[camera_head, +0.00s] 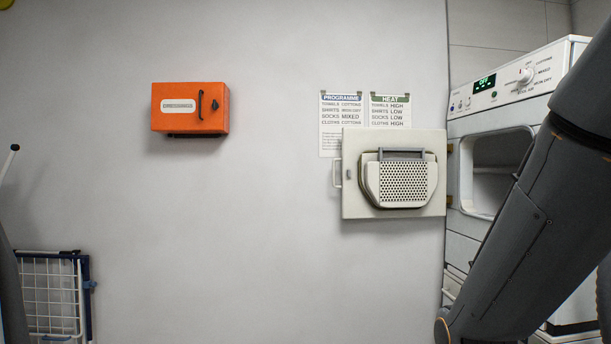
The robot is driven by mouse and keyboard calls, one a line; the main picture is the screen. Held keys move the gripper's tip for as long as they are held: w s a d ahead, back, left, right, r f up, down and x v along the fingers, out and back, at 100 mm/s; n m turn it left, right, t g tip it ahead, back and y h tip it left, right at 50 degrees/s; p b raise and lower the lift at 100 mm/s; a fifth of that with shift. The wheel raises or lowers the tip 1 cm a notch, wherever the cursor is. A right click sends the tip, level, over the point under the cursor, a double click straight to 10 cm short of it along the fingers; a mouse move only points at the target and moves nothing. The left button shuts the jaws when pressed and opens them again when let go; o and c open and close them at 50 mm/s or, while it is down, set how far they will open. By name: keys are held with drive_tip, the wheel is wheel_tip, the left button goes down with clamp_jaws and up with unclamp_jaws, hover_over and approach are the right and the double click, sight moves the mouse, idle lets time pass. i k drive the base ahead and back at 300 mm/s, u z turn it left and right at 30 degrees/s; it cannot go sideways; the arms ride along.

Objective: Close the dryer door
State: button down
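The white dryer (518,92) stands at the right, with its control panel and a green lit display reading OFF at the top. Its door (352,200) is swung wide open to the left, its inner face toward me with a perforated grey filter panel on it. A white handle (337,173) sticks out at the door's far left edge. The dryer's opening (491,172) shows dark and uncovered to the right of the door. My arm crosses the right side in front of the dryer and hides part of it. My gripper is not in view.
An orange box (190,121) is mounted on the grey wall at upper left. Two printed charts (390,108) hang on the wall behind the door. A white wire rack with a blue edge (52,295) stands at lower left. The space left of the door looks clear.

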sight(372, 188)
drive_tip(key=u, duration=0.5)
drive_tip(key=i, duration=1.35)
drive_tip(key=z, duration=0.85)
drive_tip(key=i, duration=0.55)
drive_tip(key=z, duration=0.5)
